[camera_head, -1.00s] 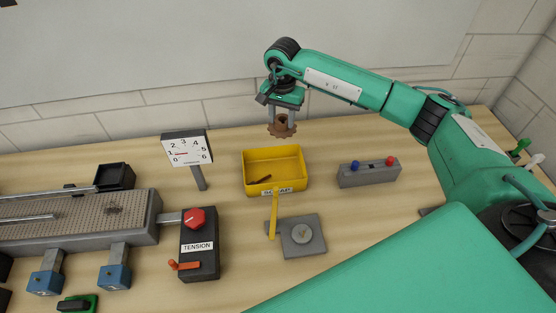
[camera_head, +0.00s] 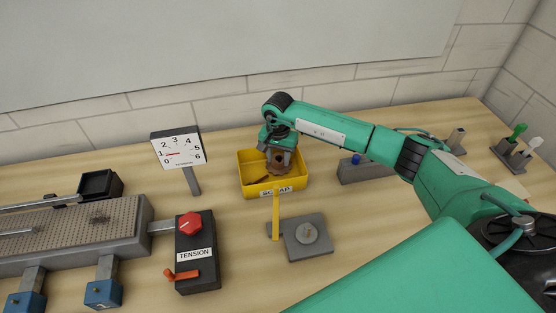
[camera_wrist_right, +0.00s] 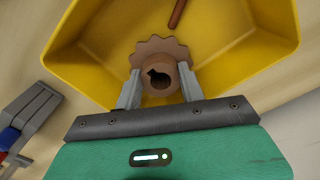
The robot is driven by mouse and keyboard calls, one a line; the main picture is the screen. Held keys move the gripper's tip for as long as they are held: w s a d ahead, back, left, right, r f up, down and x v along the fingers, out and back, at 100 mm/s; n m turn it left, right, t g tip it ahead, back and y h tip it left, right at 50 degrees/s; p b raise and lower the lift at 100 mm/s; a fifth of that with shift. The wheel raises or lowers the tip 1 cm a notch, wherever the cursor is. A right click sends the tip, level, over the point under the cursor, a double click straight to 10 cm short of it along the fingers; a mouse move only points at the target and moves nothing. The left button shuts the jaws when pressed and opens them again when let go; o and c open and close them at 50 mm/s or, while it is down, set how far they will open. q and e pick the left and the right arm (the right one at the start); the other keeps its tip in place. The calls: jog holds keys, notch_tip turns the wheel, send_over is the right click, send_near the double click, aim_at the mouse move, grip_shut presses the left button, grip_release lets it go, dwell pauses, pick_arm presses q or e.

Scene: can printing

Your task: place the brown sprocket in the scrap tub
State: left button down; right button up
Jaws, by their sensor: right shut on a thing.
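The brown sprocket (camera_head: 277,170) is toothed with a hub and is held between the fingers of my right gripper (camera_head: 279,155). In the right wrist view the two fingers of the right gripper (camera_wrist_right: 159,90) are shut on the hub of the sprocket (camera_wrist_right: 153,52). The yellow scrap tub (camera_head: 262,192) has a SCRAP label on its front. The sprocket is over the inside of the tub, low near rim height; I cannot tell whether it touches the floor. In the wrist view the tub (camera_wrist_right: 100,50) surrounds the sprocket. My left gripper is not in view.
A brown stick (camera_wrist_right: 177,14) lies in the tub. A gauge (camera_head: 177,150) and a black TENSION box (camera_head: 197,270) stand left of the tub. A grey plate (camera_head: 306,240) lies in front. A grey block with a blue knob (camera_head: 355,170) is at right, partly behind my arm.

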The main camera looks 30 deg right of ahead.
jog(key=shift+w+a+f, duration=0.1)
jog(key=shift+f, duration=0.25)
jog(key=o, duration=1.1)
jog(key=shift+c, duration=0.2)
jog(key=shift+r, duration=0.1)
